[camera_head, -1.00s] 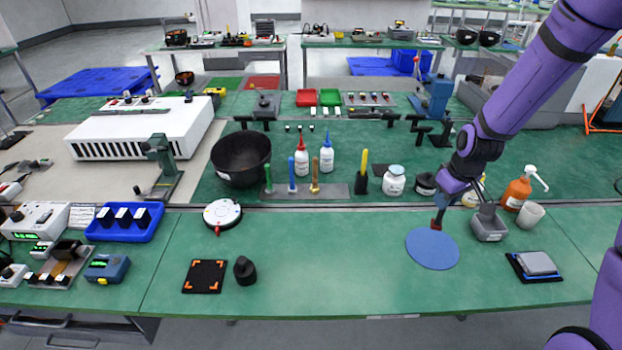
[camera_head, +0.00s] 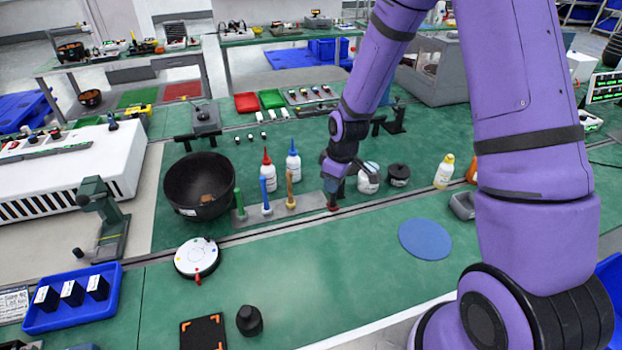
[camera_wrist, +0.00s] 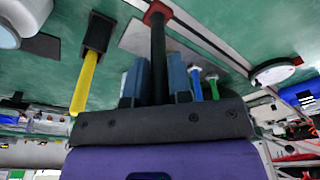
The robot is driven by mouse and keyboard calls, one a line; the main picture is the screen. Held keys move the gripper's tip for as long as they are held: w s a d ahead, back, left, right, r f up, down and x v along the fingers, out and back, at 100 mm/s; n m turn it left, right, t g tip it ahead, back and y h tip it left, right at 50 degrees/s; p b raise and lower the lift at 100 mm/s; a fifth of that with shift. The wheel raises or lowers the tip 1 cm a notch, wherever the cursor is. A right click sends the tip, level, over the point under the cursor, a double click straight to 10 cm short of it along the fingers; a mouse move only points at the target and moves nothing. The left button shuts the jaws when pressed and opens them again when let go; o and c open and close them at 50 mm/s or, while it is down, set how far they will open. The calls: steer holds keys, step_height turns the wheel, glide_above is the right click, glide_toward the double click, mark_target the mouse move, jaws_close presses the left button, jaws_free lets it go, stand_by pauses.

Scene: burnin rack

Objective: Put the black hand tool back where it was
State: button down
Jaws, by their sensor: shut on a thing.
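The black hand tool, a dark shaft with a red end (camera_head: 332,207), is in my gripper (camera_head: 334,186), red end downward. In the wrist view its black shaft (camera_wrist: 158,50) runs between my blue fingers (camera_wrist: 155,82). The grey tool plate (camera_head: 308,203) holds a green tool (camera_head: 239,202), a blue tool (camera_head: 265,193) and an orange-brown tool (camera_head: 290,188), all upright in a row. The red end is close to the plate's right end; I cannot tell whether it touches. A yellow-handled tool (camera_wrist: 85,82) with a black block shows in the wrist view; my gripper hides it in the head view.
White bottles with a red cap (camera_head: 268,172) and a blue cap (camera_head: 293,165) stand behind the plate. A white jar (camera_head: 369,180) and black jar (camera_head: 399,174) are to the right. A black bowl (camera_head: 181,201) is left. The green bench in front is mostly clear around the blue disc (camera_head: 415,240).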

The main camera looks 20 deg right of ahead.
steer(key=w+a+f, duration=0.2)
steer(key=w+f, duration=0.2)
steer(key=w, duration=0.5)
steer(key=shift+a+f, duration=0.15)
steer(key=shift+a, duration=0.15)
steer(key=shift+f, duration=0.1)
steer(key=c, duration=1)
jaws_free()
steer(key=shift+c, duration=0.2)
